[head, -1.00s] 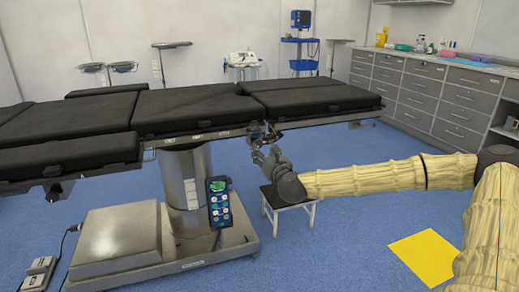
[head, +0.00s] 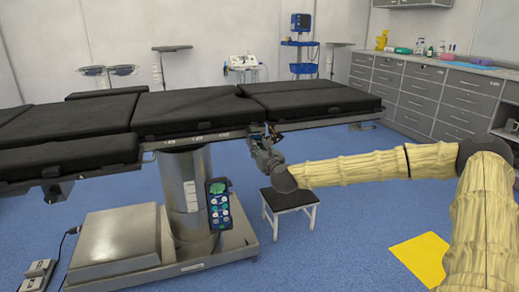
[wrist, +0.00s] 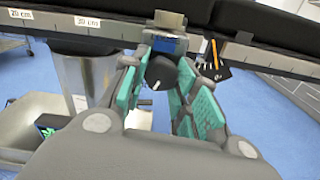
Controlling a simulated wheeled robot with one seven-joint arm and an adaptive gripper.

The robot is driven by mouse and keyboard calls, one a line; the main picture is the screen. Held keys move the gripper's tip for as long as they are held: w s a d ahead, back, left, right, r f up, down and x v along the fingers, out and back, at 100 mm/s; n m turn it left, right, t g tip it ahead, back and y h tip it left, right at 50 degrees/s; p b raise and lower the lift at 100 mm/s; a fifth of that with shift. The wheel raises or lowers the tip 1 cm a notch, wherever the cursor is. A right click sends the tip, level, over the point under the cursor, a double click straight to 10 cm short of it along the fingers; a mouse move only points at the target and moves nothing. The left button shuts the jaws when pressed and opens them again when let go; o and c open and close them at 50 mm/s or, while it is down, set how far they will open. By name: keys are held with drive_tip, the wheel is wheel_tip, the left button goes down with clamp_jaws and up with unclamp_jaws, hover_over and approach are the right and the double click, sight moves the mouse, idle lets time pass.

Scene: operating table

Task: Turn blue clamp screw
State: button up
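The blue clamp (wrist: 168,44) is on the table's side rail in the wrist view, with a metal block above it. Its screw shows as a dark round knob (wrist: 160,72) with a white mark, facing my camera. My gripper (wrist: 164,66) has its teal-padded fingers on both sides of the knob, with the tips level with it. The fingers look parted, and I cannot tell whether the pads touch the knob. In the head view my gripper (head: 262,142) is at the rail under the table's right part, and it largely hides the clamp.
The operating table (head: 185,110) has black pads and a metal side rail (wrist: 270,60). A hand control (head: 218,203) hangs by the column. A small stool (head: 289,197) stands below my gripper. A dark item with an orange strip (wrist: 213,66) hangs right of the clamp.

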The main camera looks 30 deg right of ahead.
drive_tip(key=shift+c, duration=1.4)
